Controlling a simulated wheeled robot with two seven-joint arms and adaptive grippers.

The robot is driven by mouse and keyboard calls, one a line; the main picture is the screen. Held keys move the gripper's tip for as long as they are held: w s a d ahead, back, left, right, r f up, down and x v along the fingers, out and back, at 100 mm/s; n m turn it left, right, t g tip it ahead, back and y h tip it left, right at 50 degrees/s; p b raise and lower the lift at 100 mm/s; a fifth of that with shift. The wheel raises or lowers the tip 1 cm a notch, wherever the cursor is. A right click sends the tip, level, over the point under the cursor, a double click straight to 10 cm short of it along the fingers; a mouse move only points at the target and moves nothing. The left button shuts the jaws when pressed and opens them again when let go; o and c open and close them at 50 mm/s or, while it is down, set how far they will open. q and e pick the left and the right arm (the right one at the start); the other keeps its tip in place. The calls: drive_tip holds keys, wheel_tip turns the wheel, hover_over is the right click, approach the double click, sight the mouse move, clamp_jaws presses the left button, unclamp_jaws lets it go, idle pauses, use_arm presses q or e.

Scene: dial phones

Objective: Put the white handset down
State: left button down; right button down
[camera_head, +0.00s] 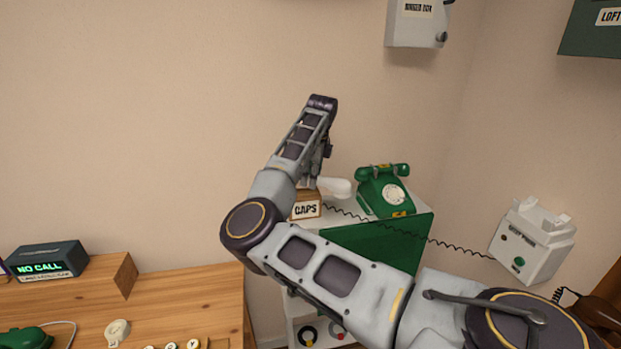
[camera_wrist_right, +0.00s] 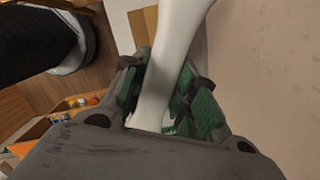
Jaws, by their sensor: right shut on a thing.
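The white handset (camera_head: 339,187) shows partly in the head view, beside my right gripper (camera_head: 313,181), above the left part of the cabinet top. My right arm hides its other end. In the right wrist view the white handset (camera_wrist_right: 176,55) runs between the green-padded fingers of the right gripper (camera_wrist_right: 165,88), which is shut on it. A dark coiled cord runs from near the handset to the white wall phone (camera_head: 532,240) at the right, whose top cradle is empty. I cannot tell whether the handset touches anything below. My left gripper is not in view.
A green dial phone (camera_head: 384,191) stands on the cabinet (camera_head: 418,222), close right of the handset. A box labelled CAPS (camera_head: 306,210) is just below my gripper. A wooden desk (camera_head: 190,292) with a NO CALL display (camera_head: 47,262) is at the left.

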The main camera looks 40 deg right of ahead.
drive_tip(key=shift+f, duration=0.15)
drive_tip(key=c, duration=1.1)
unclamp_jaws()
drive_tip(key=shift+r+p, duration=0.55)
drive_tip(key=shift+r, duration=0.15)
drive_tip(key=shift+s+d+r+b, duration=0.1)
drive_tip(key=shift+s+r+b, duration=0.15)
drive_tip(key=shift+r, duration=1.7)
drive_tip(key=shift+s+d+r+b, duration=0.15)
drive_tip(key=shift+s+r, duration=0.15)
drive_tip(key=shift+r, duration=1.65)
drive_tip(key=shift+s+d+r+b, duration=0.1)
drive_tip(key=shift+s+r+b, duration=0.15)
drive_tip(key=shift+r, duration=1.7)
drive_tip(key=shift+c, duration=0.5)
